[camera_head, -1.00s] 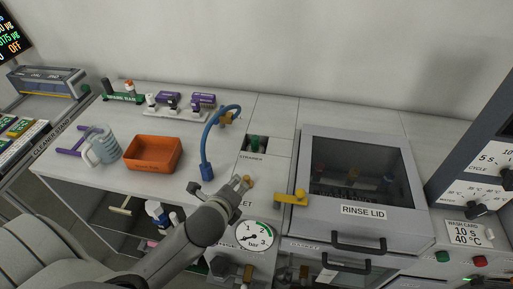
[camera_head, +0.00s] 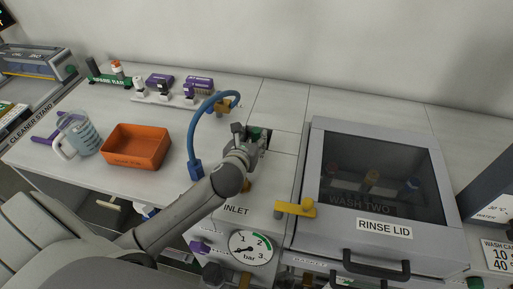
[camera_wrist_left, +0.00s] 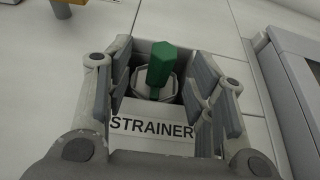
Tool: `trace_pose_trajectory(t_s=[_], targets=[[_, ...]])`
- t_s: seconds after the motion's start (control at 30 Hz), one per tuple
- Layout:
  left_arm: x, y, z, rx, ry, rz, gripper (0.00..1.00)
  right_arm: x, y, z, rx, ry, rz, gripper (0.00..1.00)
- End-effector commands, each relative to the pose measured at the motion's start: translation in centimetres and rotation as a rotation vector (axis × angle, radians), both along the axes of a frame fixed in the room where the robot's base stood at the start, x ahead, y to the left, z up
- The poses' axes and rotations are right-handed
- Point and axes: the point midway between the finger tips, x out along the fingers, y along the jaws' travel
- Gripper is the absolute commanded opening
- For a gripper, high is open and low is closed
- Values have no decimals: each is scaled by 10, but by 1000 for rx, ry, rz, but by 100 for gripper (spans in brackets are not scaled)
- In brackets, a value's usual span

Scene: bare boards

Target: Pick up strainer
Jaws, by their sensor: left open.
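The strainer (camera_wrist_left: 160,66) has a green hexagonal handle on a pale round cap. It sits upright in a square recess behind a label reading STRAINER. In the head view the strainer (camera_head: 255,133) is partly hidden by my gripper. My left gripper (camera_wrist_left: 160,85) is open, with one finger on each side of the green handle and gaps between them. In the head view the left gripper (camera_head: 246,138) is over the recess. My right gripper is not in view.
A blue hose (camera_head: 193,135) arches left of my gripper. A yellow handle (camera_head: 295,208) and the rinse lid (camera_head: 375,170) stand to the right. An orange tray (camera_head: 136,147) and a clear jug (camera_head: 78,137) are at the left. A pressure gauge (camera_head: 251,247) is in front.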

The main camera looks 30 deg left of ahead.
Motion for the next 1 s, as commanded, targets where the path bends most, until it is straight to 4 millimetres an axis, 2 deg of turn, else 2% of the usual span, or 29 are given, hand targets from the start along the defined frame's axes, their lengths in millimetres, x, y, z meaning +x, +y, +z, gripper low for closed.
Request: trace_pose_trajectory(t_s=[0.17, 0.3, 0.5, 0.77, 0.87, 1.0], targets=[[12, 2, -4, -2, 1, 2, 50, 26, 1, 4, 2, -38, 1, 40], [30, 4, -10, -3, 0, 1, 50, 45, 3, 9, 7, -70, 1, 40], [47, 8, -19, -1, 1, 0, 50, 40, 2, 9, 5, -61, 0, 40], [49, 9, -21, -1, 1, -1, 50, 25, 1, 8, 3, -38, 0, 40], [49, 9, -21, -1, 1, -1, 41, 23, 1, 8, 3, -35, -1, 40], [49, 9, -21, -1, 1, -1, 23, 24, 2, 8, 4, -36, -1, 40]])
